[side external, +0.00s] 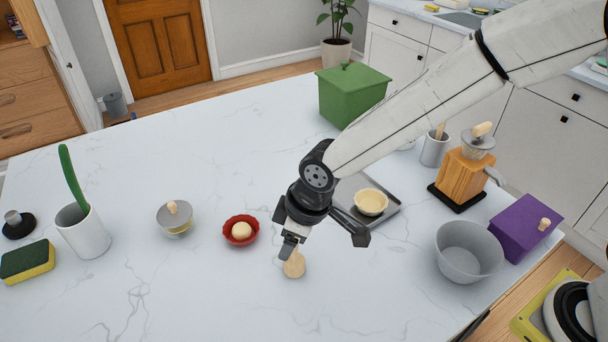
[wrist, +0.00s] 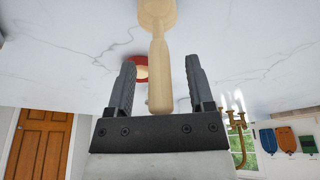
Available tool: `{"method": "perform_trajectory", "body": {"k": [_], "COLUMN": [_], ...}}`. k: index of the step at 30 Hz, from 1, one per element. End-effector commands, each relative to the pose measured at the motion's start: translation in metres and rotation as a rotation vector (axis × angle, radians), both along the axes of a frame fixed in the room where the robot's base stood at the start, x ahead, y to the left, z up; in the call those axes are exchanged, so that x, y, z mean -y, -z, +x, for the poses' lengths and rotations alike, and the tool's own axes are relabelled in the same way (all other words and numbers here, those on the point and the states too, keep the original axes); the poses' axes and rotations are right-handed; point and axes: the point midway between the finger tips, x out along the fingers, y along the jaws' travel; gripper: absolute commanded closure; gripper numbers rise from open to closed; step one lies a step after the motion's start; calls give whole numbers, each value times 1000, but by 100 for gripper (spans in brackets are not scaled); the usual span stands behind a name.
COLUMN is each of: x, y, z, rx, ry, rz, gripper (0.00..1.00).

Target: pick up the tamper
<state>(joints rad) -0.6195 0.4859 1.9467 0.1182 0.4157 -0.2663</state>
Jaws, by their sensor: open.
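The tamper is pale wood with a round base and a slim handle. In the side view its base (side external: 294,268) is on the white table, and its upper part is partly hidden by my gripper (side external: 292,242). In the wrist view the tamper's handle (wrist: 160,80) runs between the two dark fingers of my gripper (wrist: 160,62). The fingers are open, with a gap visible on both sides of the handle. The tamper looks upright.
A red bowl (side external: 255,224) with a dough ball stands just left of the tamper. A grey tray (side external: 391,214) with a tart shell (side external: 371,202) is to the right, and a grey bowl (side external: 467,262) is beyond it. The front middle of the table is clear.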

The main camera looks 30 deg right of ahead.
Motion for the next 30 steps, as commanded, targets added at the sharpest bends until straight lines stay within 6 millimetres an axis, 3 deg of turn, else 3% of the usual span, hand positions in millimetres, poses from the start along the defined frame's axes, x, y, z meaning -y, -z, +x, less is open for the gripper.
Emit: {"method": "perform_trajectory", "body": {"k": [17, 20, 24, 30], "x": [-1, -1, -1, -1], "y": [3, 3, 3, 3], "z": [1, 1, 1, 1], "rx": [1, 1, 1, 1], "ry": [0, 0, 0, 0], "rz": [1, 1, 1, 1], "gripper": [32, 57, 100, 100]}}
